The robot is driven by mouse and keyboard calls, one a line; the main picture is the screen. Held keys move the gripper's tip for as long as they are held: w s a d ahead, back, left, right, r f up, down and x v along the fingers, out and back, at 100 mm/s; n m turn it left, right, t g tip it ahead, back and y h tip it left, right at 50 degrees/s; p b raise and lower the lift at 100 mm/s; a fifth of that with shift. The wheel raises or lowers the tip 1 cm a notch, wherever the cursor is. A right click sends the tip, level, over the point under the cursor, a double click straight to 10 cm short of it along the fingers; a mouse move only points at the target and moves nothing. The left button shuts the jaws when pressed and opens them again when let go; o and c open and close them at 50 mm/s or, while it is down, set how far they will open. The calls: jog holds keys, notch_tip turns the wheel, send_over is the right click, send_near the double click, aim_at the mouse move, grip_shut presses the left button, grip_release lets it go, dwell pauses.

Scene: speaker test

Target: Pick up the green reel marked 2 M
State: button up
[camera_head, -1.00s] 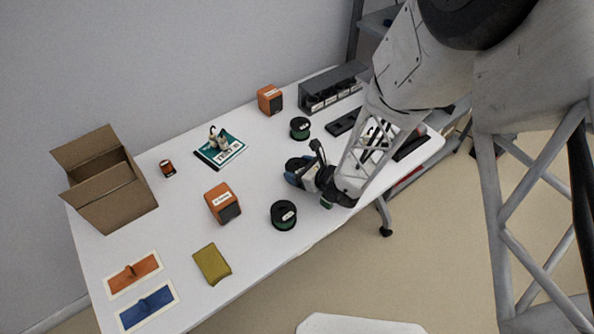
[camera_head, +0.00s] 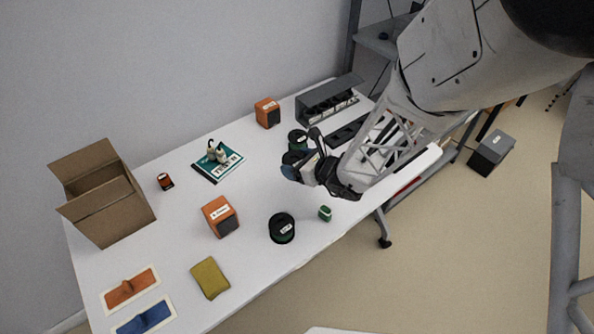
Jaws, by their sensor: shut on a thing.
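My gripper (camera_head: 294,167) is over the right part of the table, shut on a dark green reel (camera_head: 290,157) that is mostly hidden by the fingers. I cannot read its label. Another dark reel (camera_head: 298,138) with green on it lies just behind the gripper, partly covered by it. A third black and green reel (camera_head: 282,228) with a white label lies near the table's front edge. Labels are too small to read, so I cannot tell which reel is marked 2 M.
A small green item (camera_head: 325,213) stands near the front edge. An orange speaker (camera_head: 220,216) is left of it, another orange speaker (camera_head: 267,112) at the back. A grey rack (camera_head: 328,101) stands back right. An open cardboard box (camera_head: 108,212) is at left. The table's middle is clear.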

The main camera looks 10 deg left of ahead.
jog(key=shift+r, duration=0.65)
jog(key=shift+w, duration=0.1)
